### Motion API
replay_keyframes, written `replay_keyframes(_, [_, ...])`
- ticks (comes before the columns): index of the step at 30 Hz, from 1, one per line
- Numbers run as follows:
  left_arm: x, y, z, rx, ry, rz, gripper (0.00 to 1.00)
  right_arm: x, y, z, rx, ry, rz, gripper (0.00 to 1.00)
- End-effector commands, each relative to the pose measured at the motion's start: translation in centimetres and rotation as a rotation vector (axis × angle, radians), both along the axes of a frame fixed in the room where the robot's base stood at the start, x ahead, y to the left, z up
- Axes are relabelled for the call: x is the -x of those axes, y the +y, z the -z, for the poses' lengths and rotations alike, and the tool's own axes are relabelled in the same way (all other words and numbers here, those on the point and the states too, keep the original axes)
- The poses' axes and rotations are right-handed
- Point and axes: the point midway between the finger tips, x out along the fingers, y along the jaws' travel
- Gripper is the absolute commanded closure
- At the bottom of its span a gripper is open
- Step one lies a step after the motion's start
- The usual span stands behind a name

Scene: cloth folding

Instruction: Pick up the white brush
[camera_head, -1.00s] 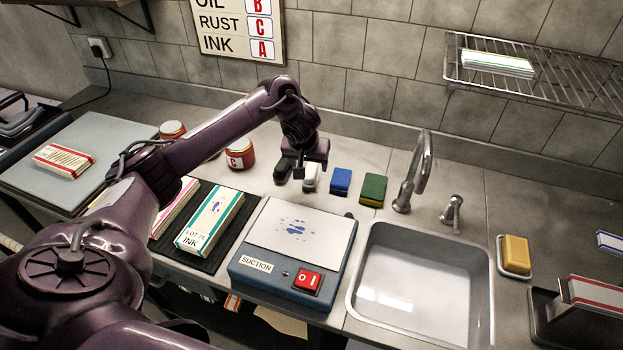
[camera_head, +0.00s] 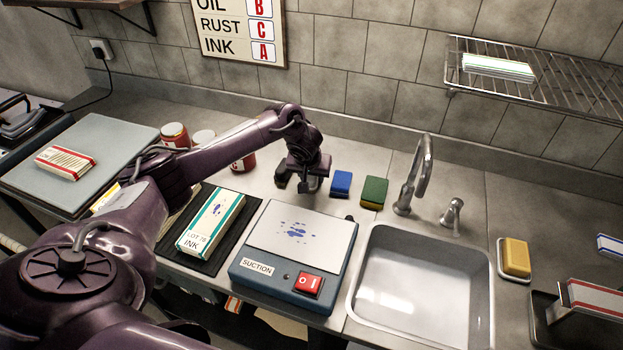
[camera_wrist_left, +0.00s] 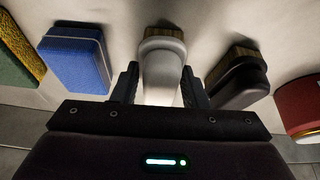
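The white brush (camera_wrist_left: 162,68) lies on the counter, with brown bristles at its far end in the left wrist view. My left gripper (camera_wrist_left: 160,90) is open, with one finger on each side of the brush's white handle. Only narrow gaps show there, and I cannot tell whether a finger touches it. In the head view my left gripper (camera_head: 308,187) is low over the counter and hides the white brush. My right gripper is not in view.
A dark brush (camera_wrist_left: 238,78) lies close beside one finger. A blue brush or sponge (camera_wrist_left: 75,58) lies on the other side, with a green sponge (camera_head: 374,191) beyond it. The suction box (camera_head: 295,260) stands in front; red jars (camera_head: 174,135) stand to the left.

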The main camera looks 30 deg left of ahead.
Motion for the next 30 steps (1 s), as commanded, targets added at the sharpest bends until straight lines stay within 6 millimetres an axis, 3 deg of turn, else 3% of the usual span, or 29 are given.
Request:
replay_keyframes(3, [0.0,0.0,0.0,0.000,0.000,0.000,0.84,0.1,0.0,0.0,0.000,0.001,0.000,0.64])
replay_keyframes(11, [0.0,0.0,-0.2,0.000,0.000,-0.001,0.84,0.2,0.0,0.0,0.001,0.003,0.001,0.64])
replay_keyframes(17, [-0.1,0.0,-1.8,0.001,-0.001,-0.001,0.84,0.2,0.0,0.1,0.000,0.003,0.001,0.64])
replay_keyframes(23, [-0.1,0.0,-6.1,0.000,-0.007,0.001,0.84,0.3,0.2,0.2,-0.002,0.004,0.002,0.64])
replay_keyframes(29, [-0.2,0.0,-12.0,0.000,-0.008,0.001,0.84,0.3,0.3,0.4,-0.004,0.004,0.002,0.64])
replay_keyframes(30, [-0.1,0.1,-14.0,-0.003,-0.005,0.001,0.84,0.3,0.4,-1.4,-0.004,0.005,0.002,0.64])
